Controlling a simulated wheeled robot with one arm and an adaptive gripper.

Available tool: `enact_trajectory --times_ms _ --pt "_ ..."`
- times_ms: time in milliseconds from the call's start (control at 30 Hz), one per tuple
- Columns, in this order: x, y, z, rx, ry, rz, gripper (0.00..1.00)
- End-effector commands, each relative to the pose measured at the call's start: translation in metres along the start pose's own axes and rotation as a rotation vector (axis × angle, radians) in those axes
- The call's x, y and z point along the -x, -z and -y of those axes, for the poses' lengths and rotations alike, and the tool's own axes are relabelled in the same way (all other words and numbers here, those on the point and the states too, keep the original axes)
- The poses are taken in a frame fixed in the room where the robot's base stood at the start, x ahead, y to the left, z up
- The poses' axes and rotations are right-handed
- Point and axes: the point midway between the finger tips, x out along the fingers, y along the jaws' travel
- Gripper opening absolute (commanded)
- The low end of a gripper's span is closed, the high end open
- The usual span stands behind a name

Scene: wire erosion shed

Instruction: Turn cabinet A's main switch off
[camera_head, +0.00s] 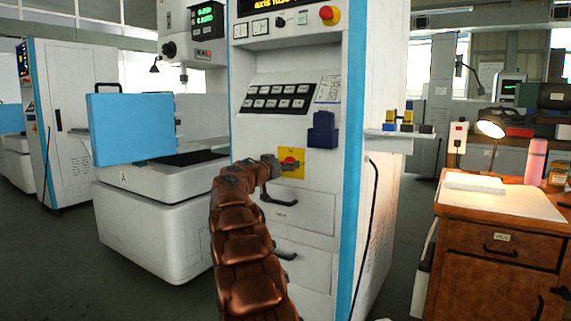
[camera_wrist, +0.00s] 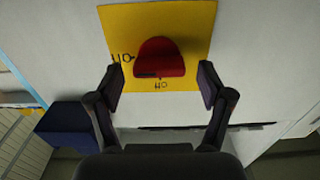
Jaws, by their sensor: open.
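The main switch is a red rotary knob (camera_head: 291,163) on a yellow square plate (camera_head: 291,152) on the front of the tall white cabinet (camera_head: 260,60). In the wrist view, the red knob (camera_wrist: 160,57) stands on the yellow plate (camera_wrist: 195,20) with small dark lettering at its side and below it. The lettering appears turned and is hard to read, so I cannot tell the setting. My gripper (camera_head: 266,165) is just left of the knob in the head view. In the wrist view, my gripper (camera_wrist: 160,84) is open and empty, its fingers apart on either side below the knob.
A dark blue box (camera_head: 322,131) sticks out from the cabinet up and right of the switch. Drawers with handles (camera_head: 305,208) lie below it. A white machine base marked A (camera_head: 150,205) stands left.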

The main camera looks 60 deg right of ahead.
Motion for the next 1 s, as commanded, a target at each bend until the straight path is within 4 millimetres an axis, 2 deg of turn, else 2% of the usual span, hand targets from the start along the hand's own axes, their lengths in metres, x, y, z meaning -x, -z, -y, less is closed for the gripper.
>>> enact_trajectory --times_ms 467,1000 --pt "-0.0062 0.0005 -0.0005 0.001 0.0 -0.001 0.79" --pt "-0.0062 0.0007 -0.0006 0.001 -0.001 -0.001 0.23"
